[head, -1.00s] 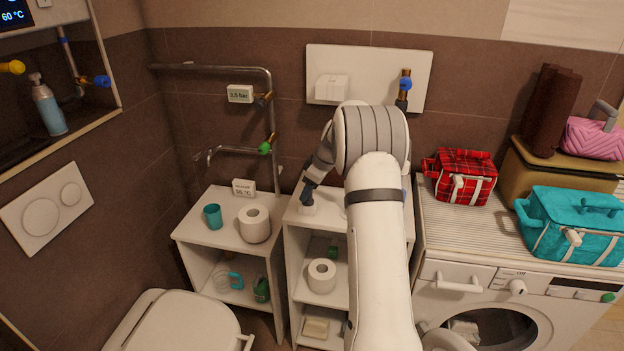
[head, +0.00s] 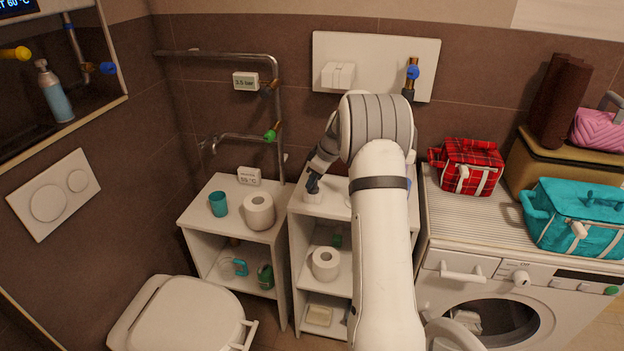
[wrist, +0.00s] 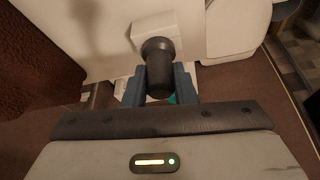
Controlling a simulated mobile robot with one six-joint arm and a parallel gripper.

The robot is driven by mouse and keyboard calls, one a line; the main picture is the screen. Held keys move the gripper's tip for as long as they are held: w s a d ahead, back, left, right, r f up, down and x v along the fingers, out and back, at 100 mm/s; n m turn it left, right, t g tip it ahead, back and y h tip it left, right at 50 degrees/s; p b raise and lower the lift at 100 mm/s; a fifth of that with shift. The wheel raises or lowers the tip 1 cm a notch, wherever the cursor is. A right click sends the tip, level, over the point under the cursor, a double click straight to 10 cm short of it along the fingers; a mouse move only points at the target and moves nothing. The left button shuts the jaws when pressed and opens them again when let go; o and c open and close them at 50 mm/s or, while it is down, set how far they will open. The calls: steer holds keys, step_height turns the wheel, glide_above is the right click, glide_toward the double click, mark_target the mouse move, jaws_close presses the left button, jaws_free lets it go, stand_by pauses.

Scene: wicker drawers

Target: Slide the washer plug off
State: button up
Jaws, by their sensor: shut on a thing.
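My gripper (head: 313,186) reaches down over the top of the middle white shelf unit, at a small white block (head: 312,198). In the wrist view my gripper (wrist: 158,88) has its blue-grey fingers shut on the sides of a dark, round plug (wrist: 159,76). The plug's wider collar meets a white block (wrist: 155,28), and I see no clear gap between them. In the head view the plug is hidden by the fingers.
A toilet roll (head: 259,211) and teal cup (head: 218,203) stand on the left shelf. The washing machine (head: 520,290) stands right, with a red plaid bag (head: 467,165) and teal bag (head: 578,218) on top.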

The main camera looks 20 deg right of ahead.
steer(key=shift+s+r+p, duration=0.1)
steer(key=shift+r+p, duration=0.95)
steer(key=shift+r, duration=1.65)
